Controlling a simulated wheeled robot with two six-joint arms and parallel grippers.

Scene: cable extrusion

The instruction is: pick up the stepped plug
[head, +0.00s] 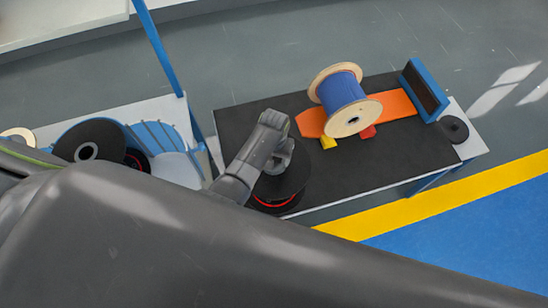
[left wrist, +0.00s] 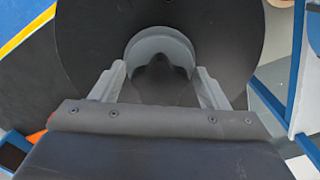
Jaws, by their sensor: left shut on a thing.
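My left gripper (head: 277,158) is above a black reel (head: 290,190) with a red band, at the front left of the dark-topped table. In the left wrist view, the two grey fingers of my left gripper (left wrist: 160,82) are at either side of a round grey piece, which looks like the stepped plug (left wrist: 160,36). The gripper is shut on it. The plug is in front of the black reel's face (left wrist: 85,50); whether it touches the reel I cannot tell. In the head view, the gripper mostly hides the plug. My right gripper is not in view.
A blue-framed panel (head: 425,90) and black ring (head: 454,129) are right. Another black reel (head: 72,147) lies left. The table's front right (head: 400,155) is clear.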

